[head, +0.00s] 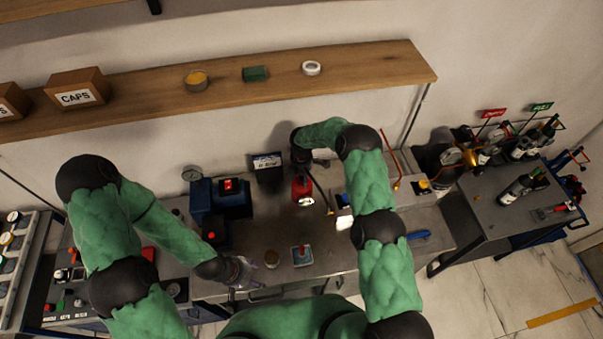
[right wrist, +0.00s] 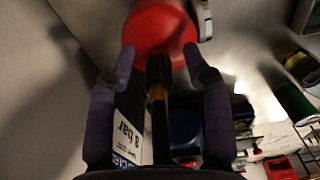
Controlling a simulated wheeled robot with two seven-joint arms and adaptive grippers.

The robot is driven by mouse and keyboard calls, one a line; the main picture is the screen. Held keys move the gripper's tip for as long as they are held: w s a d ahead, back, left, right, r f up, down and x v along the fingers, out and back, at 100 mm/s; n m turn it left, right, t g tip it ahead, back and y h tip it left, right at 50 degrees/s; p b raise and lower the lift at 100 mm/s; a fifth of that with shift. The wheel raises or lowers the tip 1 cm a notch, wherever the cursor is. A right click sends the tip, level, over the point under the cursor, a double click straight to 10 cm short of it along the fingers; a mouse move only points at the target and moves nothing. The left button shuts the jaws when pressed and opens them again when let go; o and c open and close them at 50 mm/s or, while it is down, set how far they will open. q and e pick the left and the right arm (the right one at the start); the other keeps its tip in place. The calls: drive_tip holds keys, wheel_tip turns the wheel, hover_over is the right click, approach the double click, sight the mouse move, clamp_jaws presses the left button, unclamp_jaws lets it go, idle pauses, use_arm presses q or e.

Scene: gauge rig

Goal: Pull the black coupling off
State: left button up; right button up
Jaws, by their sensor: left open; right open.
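The black coupling (right wrist: 158,68) shows in the right wrist view at the end of a brass-coloured stem (right wrist: 158,98), in front of a red rounded body (right wrist: 160,32). My right gripper (right wrist: 160,60) is open, with one finger on each side of the coupling and gaps visible. In the head view my right gripper (head: 300,158) is at the back of the bench, just behind a red object (head: 302,188); I cannot make out the coupling there. My left gripper (head: 240,272) is low over the front edge of the bench, apart from the red object.
A small tray (head: 302,255) lies in front. A wooden shelf (head: 360,70) runs above.

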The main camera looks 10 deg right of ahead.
clamp_jaws()
idle(0.4)
drive_tip(key=shift+w+r, duration=0.1)
drive_tip(key=shift+r, duration=0.35)
drive_tip(key=shift+r+p, duration=0.6)
drive_tip(key=shift+r, duration=1.6)
